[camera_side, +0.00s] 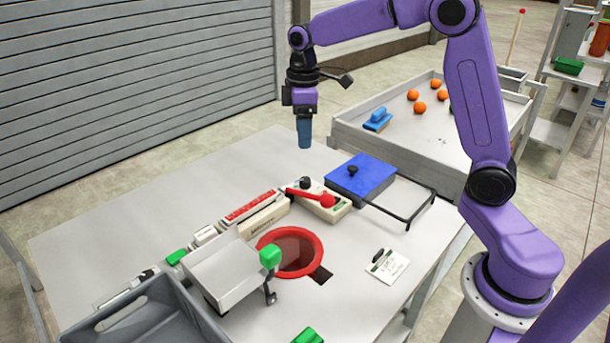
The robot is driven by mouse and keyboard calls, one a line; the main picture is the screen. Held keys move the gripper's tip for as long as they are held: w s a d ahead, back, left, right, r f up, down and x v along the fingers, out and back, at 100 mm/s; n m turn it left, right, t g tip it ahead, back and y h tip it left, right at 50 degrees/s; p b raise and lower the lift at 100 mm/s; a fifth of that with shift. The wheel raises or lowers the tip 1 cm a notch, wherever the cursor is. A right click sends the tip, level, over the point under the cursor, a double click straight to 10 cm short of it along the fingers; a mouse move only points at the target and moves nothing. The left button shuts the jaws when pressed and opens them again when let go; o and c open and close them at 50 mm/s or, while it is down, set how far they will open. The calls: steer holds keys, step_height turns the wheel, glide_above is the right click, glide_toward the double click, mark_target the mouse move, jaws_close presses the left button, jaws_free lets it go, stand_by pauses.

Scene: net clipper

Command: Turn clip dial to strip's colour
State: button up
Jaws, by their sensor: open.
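My gripper (304,145) points straight down with blue fingers, open and empty, well above the far part of the table. A long beige unit (262,218) carries a red strip with pale marks (250,206). Beside it is a beige box (335,211) with a dark round knob (305,183) and a red ball-ended lever (327,201). A blue block (365,180) with a black knob (352,171) sits in a dark wire frame. I cannot tell which knob is the clip dial or what its setting is. My gripper touches none of these.
A red ring (314,262) surrounds an opening in the table. A tilted pale tray (220,270) with a green knob (270,256) stands beside it. A grey bin (150,315) is at front left. A white card (388,266) lies right. The table's far left (130,205) is clear.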

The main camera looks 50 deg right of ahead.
glide_above(305, 179)
steer(key=f, duration=0.1)
steer(key=shift+m, duration=0.3)
step_height(305, 179, down, 17)
steer(key=shift+r, duration=0.1)
steer(key=c, duration=1)
